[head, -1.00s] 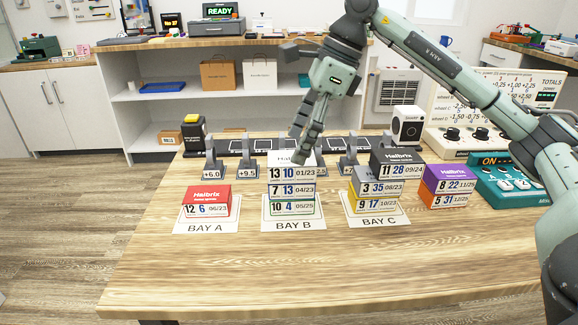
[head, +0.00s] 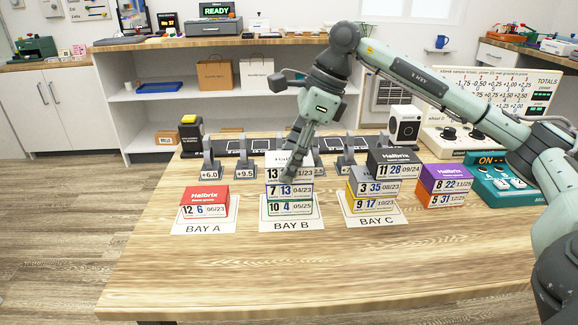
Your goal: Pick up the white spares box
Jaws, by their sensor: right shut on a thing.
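The white spares box (head: 304,174) is at the top of the stack at BAY B, its front reading 13 and a date ending in /23. My right gripper (head: 290,174) reaches down from above, its fingers shut on the white box and covering the middle of its front. I cannot tell whether the white box is clear of the box below. Under it are a blue-edged box (head: 303,190) reading 7 13 and a green-edged box (head: 303,208) reading 10 4. My left gripper is out of view.
A red box (head: 205,199) stands at BAY A on the left. A stack with a dark box (head: 393,163) on top stands at BAY C, and a purple box (head: 446,180) beyond it. Grey upright stands line the back. The front of the wooden table (head: 300,270) is clear.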

